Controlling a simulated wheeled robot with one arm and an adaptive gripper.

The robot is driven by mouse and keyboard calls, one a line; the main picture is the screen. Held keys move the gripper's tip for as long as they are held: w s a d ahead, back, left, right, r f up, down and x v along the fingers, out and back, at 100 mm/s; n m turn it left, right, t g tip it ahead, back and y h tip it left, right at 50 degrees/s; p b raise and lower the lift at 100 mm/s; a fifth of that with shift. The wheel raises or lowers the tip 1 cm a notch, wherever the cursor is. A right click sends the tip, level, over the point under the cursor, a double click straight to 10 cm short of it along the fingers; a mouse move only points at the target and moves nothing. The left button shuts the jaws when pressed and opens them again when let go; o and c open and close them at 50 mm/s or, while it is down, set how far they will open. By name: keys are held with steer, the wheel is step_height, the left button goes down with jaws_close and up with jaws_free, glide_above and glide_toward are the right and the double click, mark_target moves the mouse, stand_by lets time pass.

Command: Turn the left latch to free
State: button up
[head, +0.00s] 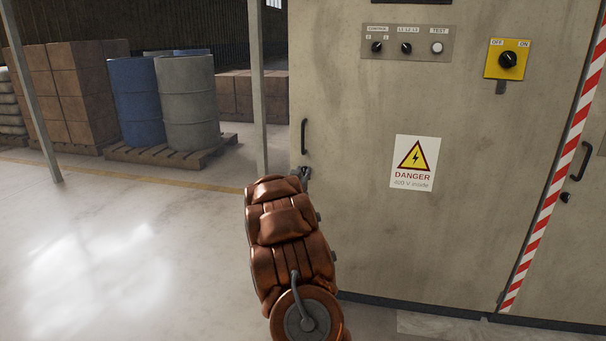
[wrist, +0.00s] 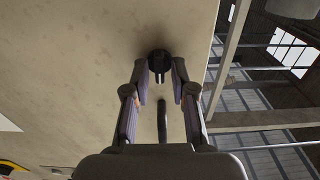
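The handle also shows in the wrist view (wrist: 162,122), between the fingers.
The grey cabinet (head: 460,240) carries a danger sign (head: 415,163), a knob panel (head: 407,45) and a yellow OFF/ON switch (head: 507,59). A second latch (head: 566,197) sits at the right by another handle (head: 581,162). Open floor (head: 120,240) lies left; drums (head: 186,100) stand behind.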

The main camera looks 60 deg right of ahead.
jaws_close()
stand_by(0.3)
steer(key=m, duration=0.3)
steer(key=shift+m+b, duration=0.3)
steer(key=shift+m, duration=0.1)
steer(key=m+b, duration=0.1)
steer(key=m, duration=0.3)
steer(key=shift+f+m+b, duration=0.2)
steer(key=shift+m+b, duration=0.1)
steer(key=shift+b, duration=0.1)
steer(key=m+b, duration=0.3)
steer(key=m, duration=0.2)
steer(key=shift+f, duration=0.1)
steer(key=m+b, duration=0.2)
steer(key=m, duration=0.1)
steer(key=shift+s, duration=0.1)
steer(key=shift+m+b, duration=0.65)
steer(key=shift+m, duration=0.15)
